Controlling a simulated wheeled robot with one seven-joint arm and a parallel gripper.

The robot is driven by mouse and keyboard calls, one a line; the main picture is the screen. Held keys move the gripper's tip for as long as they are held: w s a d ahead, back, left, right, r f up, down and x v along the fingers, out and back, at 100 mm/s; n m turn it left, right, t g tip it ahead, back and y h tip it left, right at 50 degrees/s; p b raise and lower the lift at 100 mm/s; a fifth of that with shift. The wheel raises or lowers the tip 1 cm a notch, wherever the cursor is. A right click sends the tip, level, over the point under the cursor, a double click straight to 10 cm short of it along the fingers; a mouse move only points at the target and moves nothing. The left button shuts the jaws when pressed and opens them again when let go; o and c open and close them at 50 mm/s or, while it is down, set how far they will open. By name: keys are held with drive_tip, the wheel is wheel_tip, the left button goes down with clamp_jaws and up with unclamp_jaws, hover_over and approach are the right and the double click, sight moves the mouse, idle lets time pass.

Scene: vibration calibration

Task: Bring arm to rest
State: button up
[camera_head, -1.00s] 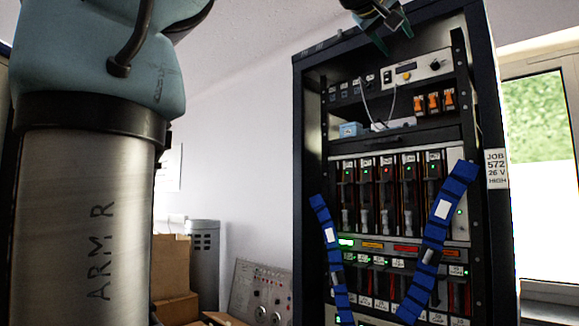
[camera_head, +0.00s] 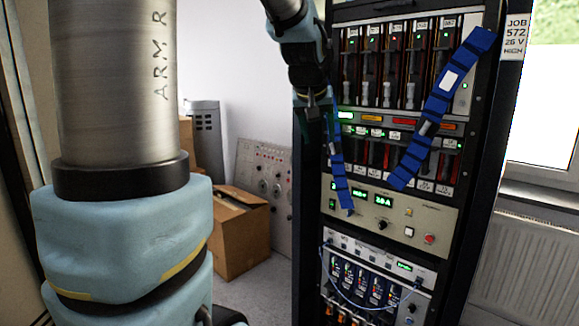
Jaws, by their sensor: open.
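My arm shows as a metal tube marked "ARM R" (camera_head: 115,80) with a pale blue joint below it at the left. Its far end comes in from the top centre as a dark wrist with pale blue covers. My gripper (camera_head: 318,118) hangs there pointing down, small and dark, with greenish fingertips. It is open and I see nothing held in it. In the picture it overlaps the left edge of the equipment rack (camera_head: 507,130), just above the left blue strap (camera_head: 341,185). I cannot tell whether it touches either.
A wider blue strap (camera_head: 443,108) hangs across the rack's right side. A cream unit with green displays (camera_head: 388,213) sits lower in the rack. An open cardboard box (camera_head: 240,240) and a grey panel (camera_head: 264,185) stand left of it. A radiator (camera_head: 520,260) is at right.

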drive_tip(key=s+a+f+g, duration=0.1)
drive_tip(key=s+a+f, duration=0.3)
drive_tip(key=f, duration=0.3)
drive_tip(key=s+a+f+g+y, duration=0.1)
drive_tip(key=s+a+f+g, duration=0.1)
drive_tip(key=s+a+f, duration=0.3)
drive_tip(key=s+a+f+g+y, duration=0.1)
drive_tip(key=s+a+f, duration=0.3)
drive_tip(key=s+f, duration=0.4)
drive_tip(key=shift+a+f+n+g, duration=0.25)
drive_tip(key=shift+f+n+g, duration=0.05)
drive_tip(key=shift+f+g, duration=0.45)
drive_tip(key=shift+c, duration=0.2)
